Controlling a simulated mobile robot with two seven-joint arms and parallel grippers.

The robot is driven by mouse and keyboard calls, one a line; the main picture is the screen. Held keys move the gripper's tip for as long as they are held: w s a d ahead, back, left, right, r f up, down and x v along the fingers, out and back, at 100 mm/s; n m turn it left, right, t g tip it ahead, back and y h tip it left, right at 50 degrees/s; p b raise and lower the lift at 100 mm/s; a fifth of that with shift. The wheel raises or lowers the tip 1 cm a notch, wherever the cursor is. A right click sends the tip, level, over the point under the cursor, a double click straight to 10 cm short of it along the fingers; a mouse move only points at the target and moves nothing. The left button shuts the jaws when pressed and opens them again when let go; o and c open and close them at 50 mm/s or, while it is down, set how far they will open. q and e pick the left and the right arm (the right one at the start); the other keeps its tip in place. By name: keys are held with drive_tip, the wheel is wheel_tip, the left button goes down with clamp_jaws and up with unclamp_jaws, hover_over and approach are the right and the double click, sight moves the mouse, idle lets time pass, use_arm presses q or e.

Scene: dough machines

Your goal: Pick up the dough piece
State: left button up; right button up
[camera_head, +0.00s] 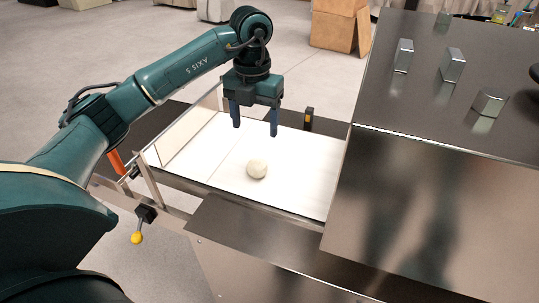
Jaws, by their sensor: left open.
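The dough piece (257,169) is a small pale round ball. It lies on the white belt (215,165) of the machine, near the belt's front edge. My left gripper (255,129) is open and empty, with its two dark fingers pointing down. It hangs above the belt, apart from the dough, which shows just below the fingers in the picture. My right gripper is not in view.
A large steel machine housing (430,190) stands right of the belt, with several metal blocks (453,65) on top. A thin rail (150,180) and a yellow-knobbed lever (137,237) are at the belt's left. Cardboard boxes (335,30) stand on the floor behind.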

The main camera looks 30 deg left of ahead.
use_arm(q)
drive_tip(key=p, duration=0.1)
hover_over(257, 161)
drive_tip(key=f, duration=0.7)
drive_tip(key=shift+s+d+f, duration=0.15)
drive_tip(key=shift+s, duration=0.25)
drive_tip(key=shift+w+f+p, duration=0.2)
drive_tip(key=shift+f+p, duration=0.2)
drive_tip(key=shift+f, duration=1.05)
drive_tip(key=shift+w+f+p, duration=0.15)
drive_tip(key=shift+f+p, duration=0.2)
drive_tip(key=shift+f, duration=1.05)
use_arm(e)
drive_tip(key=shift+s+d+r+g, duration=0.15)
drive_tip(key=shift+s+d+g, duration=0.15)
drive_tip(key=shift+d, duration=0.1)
use_arm(q)
drive_tip(key=shift+c, duration=0.6)
drive_tip(key=c, duration=0.9)
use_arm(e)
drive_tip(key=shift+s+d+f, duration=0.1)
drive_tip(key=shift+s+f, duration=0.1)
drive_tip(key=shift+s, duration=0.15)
use_arm(q)
drive_tip(key=shift+r, duration=0.1)
drive_tip(key=shift+c, duration=0.2)
